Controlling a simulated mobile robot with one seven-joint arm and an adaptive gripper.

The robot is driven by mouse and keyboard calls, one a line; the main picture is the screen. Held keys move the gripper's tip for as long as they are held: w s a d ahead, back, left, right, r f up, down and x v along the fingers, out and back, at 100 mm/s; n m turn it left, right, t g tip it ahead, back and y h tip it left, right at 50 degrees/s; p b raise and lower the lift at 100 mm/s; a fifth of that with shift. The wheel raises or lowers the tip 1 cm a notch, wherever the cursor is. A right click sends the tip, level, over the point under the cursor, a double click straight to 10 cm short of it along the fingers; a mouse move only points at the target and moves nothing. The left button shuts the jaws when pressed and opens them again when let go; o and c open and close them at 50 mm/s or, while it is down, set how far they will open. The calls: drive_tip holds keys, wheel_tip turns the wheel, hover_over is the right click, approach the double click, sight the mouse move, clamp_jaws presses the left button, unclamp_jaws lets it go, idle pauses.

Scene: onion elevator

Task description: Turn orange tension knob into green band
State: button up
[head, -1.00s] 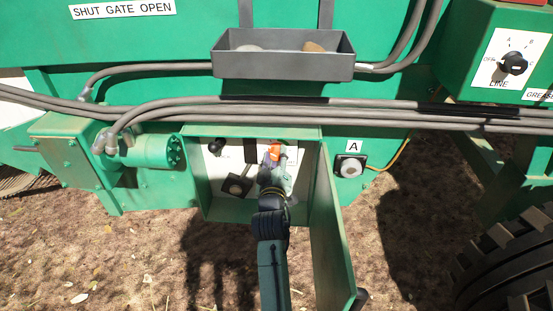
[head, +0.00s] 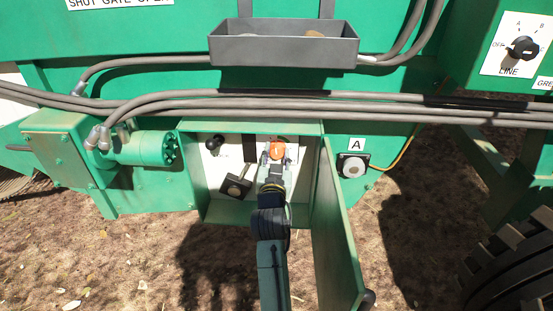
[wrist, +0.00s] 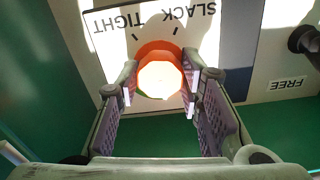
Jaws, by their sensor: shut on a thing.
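The orange tension knob (wrist: 158,75) is inside the open green box, on a white panel lettered TIGHT and SLACK that shows upside down in the wrist view. It also shows in the head view (head: 277,150). The knob's face is washed out by glare. My gripper (wrist: 160,84) is shut on the knob, one finger on each side of it. In the head view my gripper (head: 276,158) reaches into the box from below. No green band can be made out, and the knob's pointer cannot be read.
The box's green door (head: 338,230) hangs open to the right of my arm. A dark lever (head: 236,186) and a black knob (head: 214,143) are left of the gripper. A FREE label (wrist: 287,84) is on the panel. Hoses (head: 330,112) run above.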

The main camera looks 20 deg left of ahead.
drive_tip(key=m+b, duration=0.1)
drive_tip(key=m, duration=0.2)
drive_tip(key=shift+f+m, duration=0.1)
drive_tip(key=shift+m, duration=0.3)
drive_tip(key=shift+m+b, duration=0.75)
drive_tip(key=shift+m, duration=0.95)
drive_tip(key=o, duration=1.2)
drive_tip(key=shift+c, duration=0.2)
